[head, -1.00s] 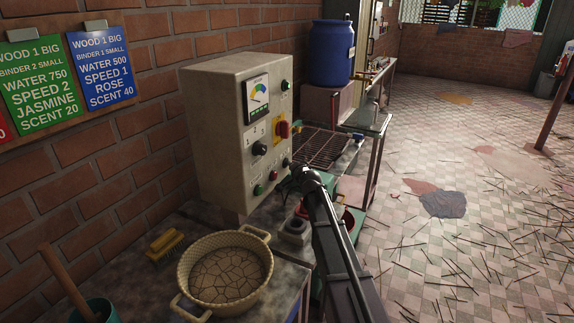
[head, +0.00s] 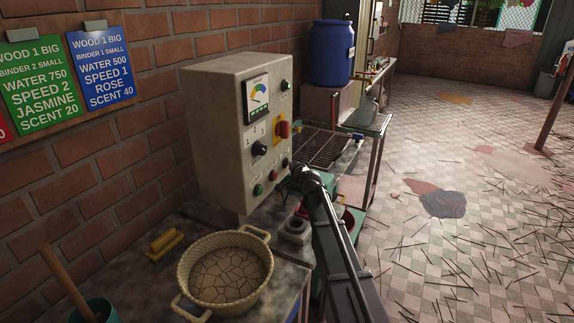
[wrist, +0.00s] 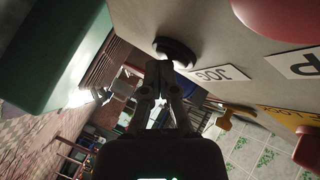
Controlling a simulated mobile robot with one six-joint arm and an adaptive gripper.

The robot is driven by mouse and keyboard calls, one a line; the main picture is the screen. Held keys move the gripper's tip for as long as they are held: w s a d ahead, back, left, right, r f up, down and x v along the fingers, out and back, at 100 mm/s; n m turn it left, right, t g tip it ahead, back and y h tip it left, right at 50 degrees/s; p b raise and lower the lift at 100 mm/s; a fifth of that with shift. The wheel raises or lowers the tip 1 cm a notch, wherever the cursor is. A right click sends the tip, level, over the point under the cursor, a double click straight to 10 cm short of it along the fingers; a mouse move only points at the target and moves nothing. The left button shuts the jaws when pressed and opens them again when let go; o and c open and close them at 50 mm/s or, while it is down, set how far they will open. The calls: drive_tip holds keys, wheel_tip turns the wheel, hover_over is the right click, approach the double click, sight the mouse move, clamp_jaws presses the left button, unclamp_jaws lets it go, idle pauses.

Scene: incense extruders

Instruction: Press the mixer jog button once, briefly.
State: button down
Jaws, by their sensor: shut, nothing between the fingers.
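The jog button (wrist: 176,53) is a round black button on the pale control panel, beside a "JOG" label (wrist: 212,74) in the wrist view. In the head view the button (head: 285,162) is a small dark spot low on the right of the panel face. My gripper (wrist: 160,66) is shut and empty. Its fingertips are right at the button's edge in the wrist view; I cannot tell whether they touch it. In the head view my gripper (head: 292,177) is at the panel's lower right, largely hidden by my arm.
The control box (head: 220,130) also carries a red button (head: 273,175), a green button (head: 258,190), a black knob (head: 259,148) and a red-and-yellow switch (head: 283,129). A woven basket (head: 228,270) and a yellow brush (head: 165,243) are on the table in front.

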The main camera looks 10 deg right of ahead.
drive_tip(key=shift+s+d, duration=0.5)
drive_tip(key=shift+d, duration=0.2)
drive_tip(key=shift+d, duration=0.1)
drive_tip(key=shift+s+d, duration=0.7)
drive_tip(key=shift+d, duration=0.35)
drive_tip(key=shift+s+d, duration=0.7)
drive_tip(key=shift+d, duration=0.3)
drive_tip(key=shift+s, duration=0.15)
